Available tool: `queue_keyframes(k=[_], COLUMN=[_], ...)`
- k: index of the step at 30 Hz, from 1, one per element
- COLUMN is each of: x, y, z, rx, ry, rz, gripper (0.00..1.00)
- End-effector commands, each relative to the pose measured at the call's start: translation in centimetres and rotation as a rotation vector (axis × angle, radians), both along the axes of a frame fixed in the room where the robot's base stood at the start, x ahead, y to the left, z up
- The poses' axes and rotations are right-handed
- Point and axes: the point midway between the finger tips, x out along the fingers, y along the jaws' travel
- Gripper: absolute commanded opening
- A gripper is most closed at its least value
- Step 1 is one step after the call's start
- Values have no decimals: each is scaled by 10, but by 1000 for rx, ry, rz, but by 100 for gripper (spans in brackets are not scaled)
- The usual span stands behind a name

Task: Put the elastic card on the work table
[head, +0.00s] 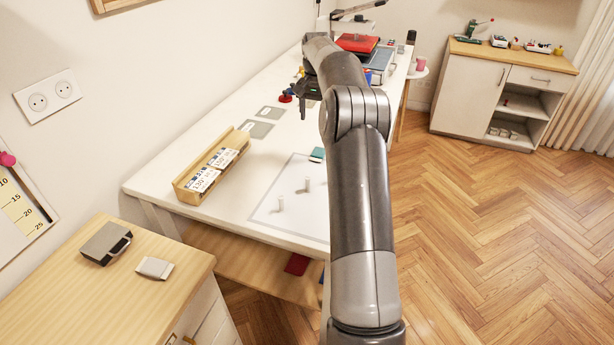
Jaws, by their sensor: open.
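A small white wound card (154,268), which looks like the elastic card, lies flat on the wooden top of a low cabinet at the lower left. The long white work table (165,168) runs from the middle left to the back. My gripper (303,108) is over the far part of the work table, well away from the card. Its dark fingers show partly beside my arm; it is open, and I see nothing held in it. My arm hides part of the table's right side.
A grey box with a handle (106,243) stands beside the card on the cabinet (60,310). The table holds a wooden tray (184,192) with labelled cards, a marked white sheet (268,214) with small pegs, and a red item (357,43) at the back. Floor at right is clear.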

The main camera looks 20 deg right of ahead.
Motion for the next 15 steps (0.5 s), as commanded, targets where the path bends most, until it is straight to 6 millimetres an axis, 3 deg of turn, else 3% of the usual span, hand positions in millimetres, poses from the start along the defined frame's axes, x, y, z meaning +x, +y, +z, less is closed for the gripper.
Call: queue_keyframes(k=[6, 15], x=[-35, -112], y=[56, 127], z=[62, 123], rx=[-41, -92], ry=[-55, -135], rz=[119, 279], gripper=[64, 64])
